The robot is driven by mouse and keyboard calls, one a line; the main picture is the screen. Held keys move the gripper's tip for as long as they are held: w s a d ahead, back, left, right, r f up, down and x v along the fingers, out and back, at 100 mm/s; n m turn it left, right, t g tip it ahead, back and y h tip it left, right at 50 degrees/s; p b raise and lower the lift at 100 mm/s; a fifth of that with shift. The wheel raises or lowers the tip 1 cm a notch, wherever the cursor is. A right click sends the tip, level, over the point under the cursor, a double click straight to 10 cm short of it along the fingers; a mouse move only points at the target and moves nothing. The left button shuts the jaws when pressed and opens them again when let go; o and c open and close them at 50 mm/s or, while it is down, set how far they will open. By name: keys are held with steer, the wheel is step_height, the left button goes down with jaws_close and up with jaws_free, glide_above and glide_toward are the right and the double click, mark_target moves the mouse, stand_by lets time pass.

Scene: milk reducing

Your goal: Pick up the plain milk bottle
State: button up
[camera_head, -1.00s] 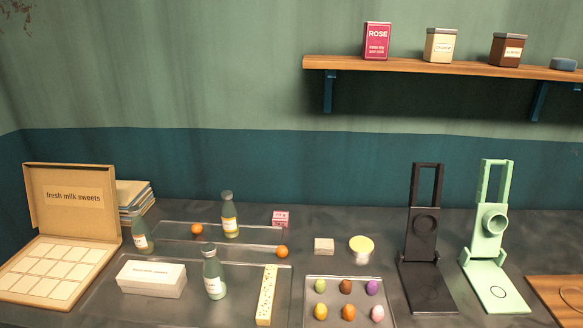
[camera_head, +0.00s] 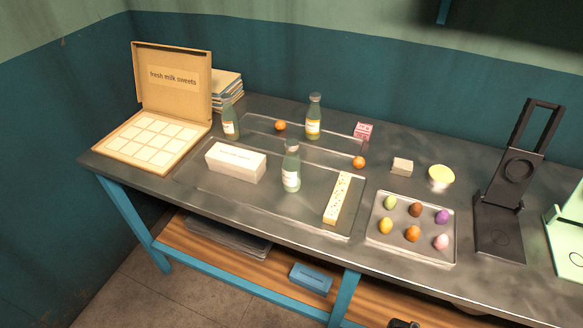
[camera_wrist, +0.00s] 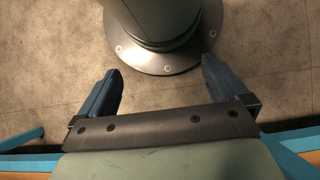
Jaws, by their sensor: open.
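Three green glass milk bottles stand upright on the metal table in the head view. The front bottle (camera_head: 291,170) has a whitish label and stands right of a white box. The back bottle (camera_head: 314,117) has a yellowish label. The left bottle (camera_head: 231,122) stands near the open sweets box, its label small. The lettering is too small to read, so I cannot tell for sure which is plain. My gripper (camera_wrist: 160,66) shows only in the wrist view, open and empty, pointing down over the floor beside my base. No bottle shows there.
The table (camera_head: 140,172) also holds a white box (camera_head: 235,162), a speckled bar (camera_head: 338,198), a tray (camera_head: 375,246) of coloured sweets, two orange balls, and a black stand (camera_head: 500,205). An open sweets box (camera_head: 172,78) stands at left. Lower shelf (camera_head: 195,258) holds trays.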

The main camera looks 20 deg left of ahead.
steer(key=shift+c, duration=0.3)
steer(key=c, duration=0.6)
steer(key=shift+w, duration=0.1)
